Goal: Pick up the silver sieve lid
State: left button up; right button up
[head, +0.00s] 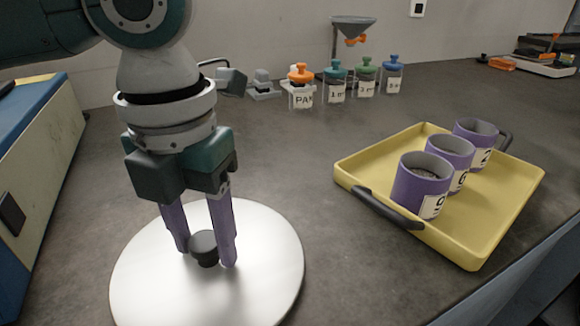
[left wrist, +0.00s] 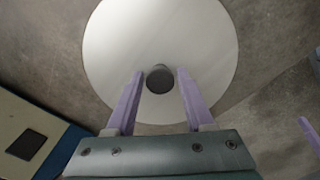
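The silver sieve lid (head: 270,240) is a large round pale disc lying flat on the bench, with a black knob (head: 205,248) at its middle. The lid (left wrist: 115,40) and its knob (left wrist: 160,78) also show in the left wrist view. My left gripper (head: 206,255) points down over the lid with its purple fingers on either side of the knob. In the left wrist view the left gripper (left wrist: 161,74) is open, with narrow gaps between fingers and knob. A thin purple strip (left wrist: 310,132) at the right edge there looks like a finger of my right gripper; its opening is hidden.
A yellow tray (head: 475,252) with dark handles holds three purple labelled cups (head: 420,185) on the right. Several labelled jars (head: 336,88) and a funnel stand (head: 353,28) are at the back. A blue and cream machine (head: 45,165) stands at left. Bench between lid and tray is clear.

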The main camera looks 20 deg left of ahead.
pick_arm(q)
grip_shut()
jog(key=shift+r, duration=0.1)
dwell(0.4)
